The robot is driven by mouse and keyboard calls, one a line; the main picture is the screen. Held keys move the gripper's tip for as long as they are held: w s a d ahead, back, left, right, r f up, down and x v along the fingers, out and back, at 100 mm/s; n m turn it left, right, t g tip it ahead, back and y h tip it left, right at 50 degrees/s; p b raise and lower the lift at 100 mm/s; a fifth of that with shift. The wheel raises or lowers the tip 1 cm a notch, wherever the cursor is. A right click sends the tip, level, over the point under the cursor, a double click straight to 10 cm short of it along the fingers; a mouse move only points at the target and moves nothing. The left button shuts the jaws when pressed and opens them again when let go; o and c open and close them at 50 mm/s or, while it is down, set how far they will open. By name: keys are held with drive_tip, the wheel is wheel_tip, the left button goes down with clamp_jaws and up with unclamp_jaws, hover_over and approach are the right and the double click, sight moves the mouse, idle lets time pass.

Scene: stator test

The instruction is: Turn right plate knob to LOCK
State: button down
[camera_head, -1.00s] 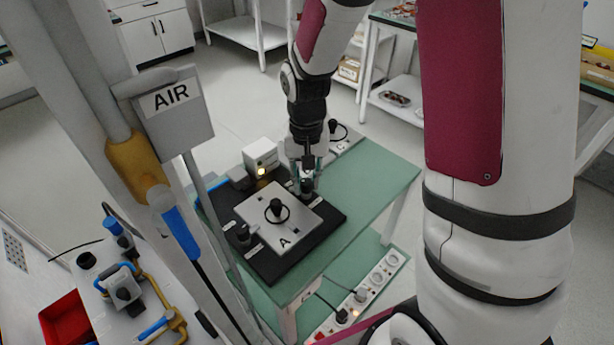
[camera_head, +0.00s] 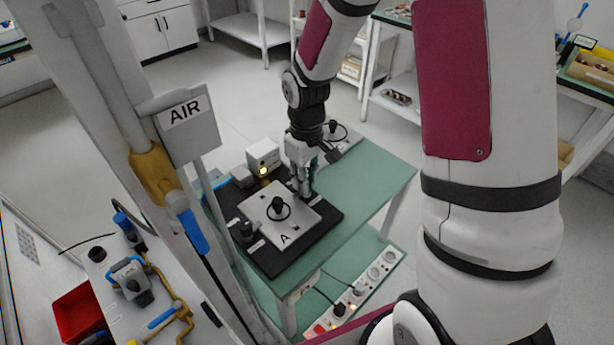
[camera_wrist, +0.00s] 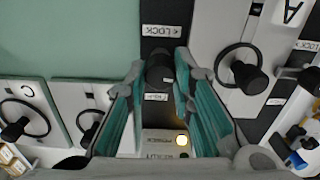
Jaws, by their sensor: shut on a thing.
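The right plate knob (camera_wrist: 160,68) is a dark knob on the black base (camera_wrist: 166,14) beside the light plate marked A (camera_wrist: 205,30). It shows between my fingertips in the wrist view. A LOCK label (camera_wrist: 161,31) with an arrow lies above it in that view, and a second small label (camera_wrist: 155,97) lies below it. My gripper (camera_head: 304,192) is shut on the knob at the far right edge of plate A (camera_head: 262,205) in the head view, where it hides most of the knob. I cannot tell which way the knob points.
Plate A has a ringed centre knob (camera_head: 278,205). The left knob (camera_head: 245,230) stands at its other side. Bare green table (camera_head: 370,175) lies to the right. The AIR sign (camera_head: 187,125) stands at left.

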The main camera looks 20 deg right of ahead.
drive_tip(key=shift+w+n, duration=0.1)
drive_tip(key=shift+n, duration=0.3)
drive_tip(key=c, duration=1.4)
unclamp_jaws()
drive_tip(key=shift+o, duration=0.2)
drive_tip(key=shift+r, duration=0.1)
wheel_tip(320, 180, up, 12)
